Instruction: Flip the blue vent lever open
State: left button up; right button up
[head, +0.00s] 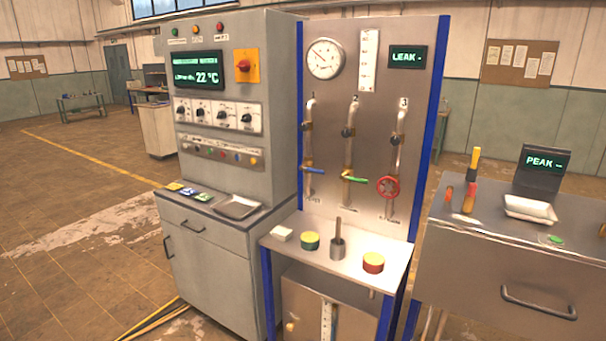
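The blue vent lever (313,170) is on the leftmost of three vertical pipes on the upright grey panel (340,110). It sticks out to the right and looks close to horizontal, tilted slightly down. A green lever (355,180) is on the middle pipe. A red handwheel (388,187) is on the right pipe. A round gauge (325,58) sits above the pipes, and a display reading LEAK (406,57) is at the top right. Neither of my grippers is in the head view.
A shelf (340,276) below the panel holds a green-and-yellow cap (310,241), a metal post (338,245) and a red-and-yellow cap (373,262). A control cabinet (225,150) stands left, a tool cart (470,262) right. Free floor (70,230) lies at the left.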

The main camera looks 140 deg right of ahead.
aim_at(316, 171)
jog(key=z, duration=1.7)
jog(key=l+z, duration=0.15)
jog(key=z, duration=0.25)
jog(key=l+z, duration=0.1)
jog(key=z, duration=0.3)
jog(key=l+z, duration=0.1)
jog(key=z, duration=0.35)
jog(key=i+l+z, duration=0.1)
jog(key=z, duration=0.3)
jog(key=i+l+z, duration=0.25)
jog(key=z, duration=0.15)
jog(key=i+l+z, duration=0.25)
jog(key=z, duration=0.15)
jog(key=i+l+z, duration=0.15)
jog(key=i+z, duration=0.15)
jog(key=z, duration=0.15)
jog(key=i, duration=0.35)
jog(key=i+j, duration=0.15)
jog(key=j, duration=0.3)
jog(key=i+j, duration=0.1)
jog(key=j, duration=0.3)
jog(key=i+j, duration=0.15)
jog(key=j, duration=0.3)
jog(key=i+j, duration=0.1)
jog(key=j, duration=0.3)
jog(key=u, duration=0.05)
